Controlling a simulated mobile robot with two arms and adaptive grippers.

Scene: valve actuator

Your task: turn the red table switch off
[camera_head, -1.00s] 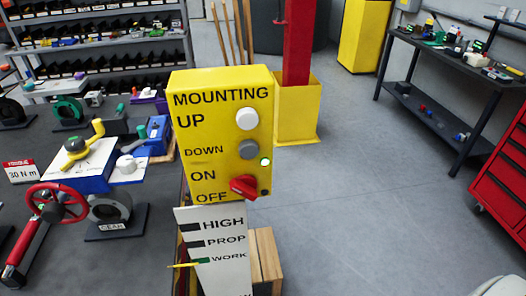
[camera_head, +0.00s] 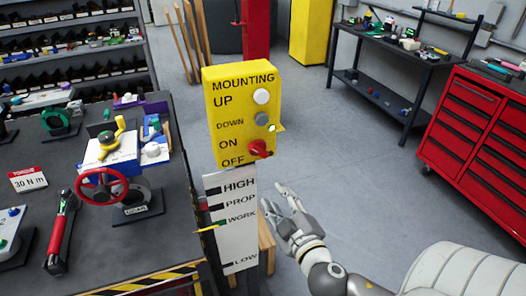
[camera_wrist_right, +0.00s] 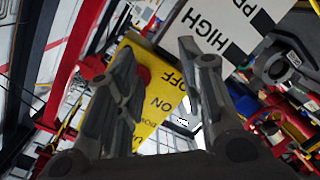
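The red switch (camera_head: 259,149) is a rotary knob at the lower right of the yellow control box (camera_head: 240,117), beside the ON and OFF labels. A small indicator above it glows green-white (camera_head: 272,128). In the right wrist view the red knob (camera_wrist_right: 143,76) shows between the fingers, partly hidden by the left finger. My right gripper (camera_head: 281,202) is below and to the right of the box, apart from the switch. Its fingers are spread and hold nothing; they also show open in the wrist view (camera_wrist_right: 155,60). My left gripper is not in view.
A white HIGH/PROP/WORK/LOW scale (camera_head: 232,240) stands below the box. The dark workbench (camera_head: 120,245) with valves is at left. A red tool cabinet (camera_head: 480,130) and black table (camera_head: 400,100) stand at right. Open floor (camera_head: 350,180) lies between.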

